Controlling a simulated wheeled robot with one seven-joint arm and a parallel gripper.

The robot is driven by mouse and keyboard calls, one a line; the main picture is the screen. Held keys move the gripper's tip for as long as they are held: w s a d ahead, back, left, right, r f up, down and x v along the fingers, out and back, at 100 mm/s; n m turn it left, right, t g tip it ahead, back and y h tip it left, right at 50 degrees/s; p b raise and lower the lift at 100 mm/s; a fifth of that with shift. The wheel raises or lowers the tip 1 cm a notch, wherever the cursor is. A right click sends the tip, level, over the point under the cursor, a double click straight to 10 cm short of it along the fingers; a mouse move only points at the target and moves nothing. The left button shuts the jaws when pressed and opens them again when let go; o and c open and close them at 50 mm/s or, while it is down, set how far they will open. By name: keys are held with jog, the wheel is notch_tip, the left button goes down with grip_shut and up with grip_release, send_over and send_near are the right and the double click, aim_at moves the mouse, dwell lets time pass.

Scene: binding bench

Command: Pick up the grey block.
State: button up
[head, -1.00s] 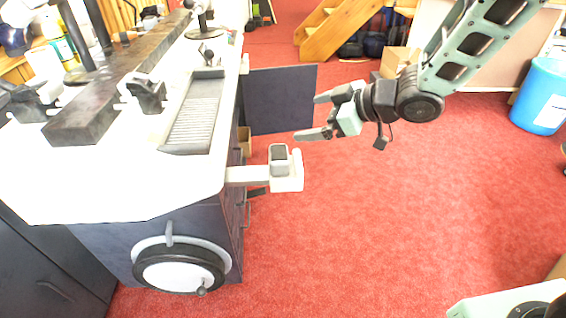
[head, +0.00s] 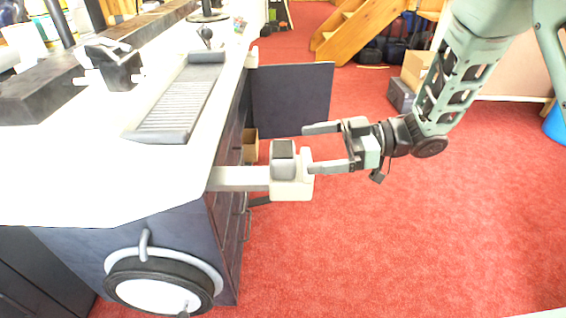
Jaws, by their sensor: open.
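A small dark grey block (head: 283,151) sits in the white holder (head: 290,189) that sticks out from the right side of the bench. My gripper (head: 309,148) is open and empty, just right of the block, with its fingers pointing left toward it. The upper fingertip is a little above and right of the block in the picture. The lower fingertip overlaps the right edge of the holder; I cannot tell whether it touches. The block is not between the fingers. The lower part of the block is hidden by the holder.
The white-topped bench (head: 90,190) fills the left, with a grey ribbed tray (head: 180,105) and a handwheel (head: 160,285) at its front. An open dark door panel (head: 292,100) stands behind the holder. The red carpet (head: 400,240) at right is clear.

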aim_at(273, 150)
jog(key=a, duration=0.4)
jog(key=shift+f+b, duration=0.3)
jog(key=shift+b, duration=0.05)
jog(key=a, duration=0.1)
jog(key=a+b, duration=0.1)
jog(key=a+f, duration=0.1)
jog(key=a, duration=0.1)
jog(key=shift+w+b, duration=0.3)
jog(key=shift+b, duration=0.05)
jog(key=shift+a, duration=0.45)
jog(key=c, duration=1.1)
